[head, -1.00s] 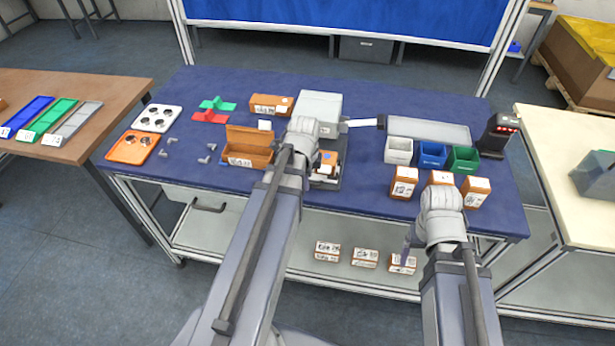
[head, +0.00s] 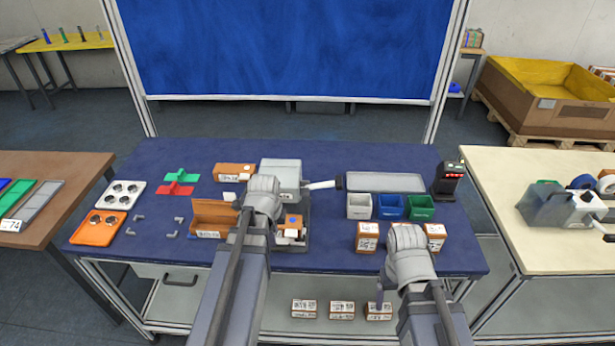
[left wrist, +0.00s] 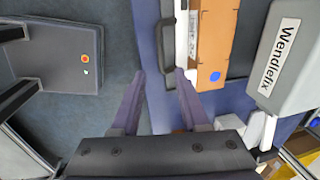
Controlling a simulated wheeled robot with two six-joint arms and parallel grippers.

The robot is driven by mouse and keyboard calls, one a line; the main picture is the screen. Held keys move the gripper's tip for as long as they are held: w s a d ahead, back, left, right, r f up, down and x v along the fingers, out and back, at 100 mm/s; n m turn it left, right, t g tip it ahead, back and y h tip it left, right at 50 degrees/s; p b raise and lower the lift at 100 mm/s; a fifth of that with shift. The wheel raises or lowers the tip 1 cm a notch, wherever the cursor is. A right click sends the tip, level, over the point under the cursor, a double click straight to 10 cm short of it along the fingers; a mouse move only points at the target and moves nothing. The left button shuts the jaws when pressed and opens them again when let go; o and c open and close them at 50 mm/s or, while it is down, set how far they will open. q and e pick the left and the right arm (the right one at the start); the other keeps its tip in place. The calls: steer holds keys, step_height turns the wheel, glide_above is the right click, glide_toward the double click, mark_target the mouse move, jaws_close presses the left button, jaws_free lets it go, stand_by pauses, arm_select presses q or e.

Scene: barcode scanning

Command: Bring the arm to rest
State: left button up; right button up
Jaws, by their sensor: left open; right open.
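My left arm reaches over the workbench (head: 330,262) in the head view, where its wrist hides its fingers. In the left wrist view my left gripper (left wrist: 160,78) is open, with two purple fingers apart and nothing between them. My right arm is bent over the bench's front edge in the head view. Only a finger of my right gripper (head: 380,291) shows below its wrist; it appears empty.
A grey machine (head: 281,175) labelled Wendlefix stands behind my left wrist. White (head: 359,206), blue (head: 390,206) and green (head: 420,207) bins stand behind my right wrist, with small boxes (head: 367,238) close to it. A black scanner-like device (head: 448,180) stands at the right. Other tables flank the bench.

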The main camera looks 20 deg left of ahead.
arm_select(q)
steer(key=s+d+n+g, duration=0.1)
steer(key=s+d+n, duration=0.3)
steer(key=d, duration=0.8)
steer(key=s+d+n+g, duration=0.1)
steer(key=s+d+n, duration=0.4)
steer(key=d, duration=0.6)
steer(key=shift+d+f+n+y, duration=0.25)
steer(key=shift+d+n+y, duration=0.15)
steer(key=shift+n, duration=0.5)
steer(key=shift+s, duration=0.1)
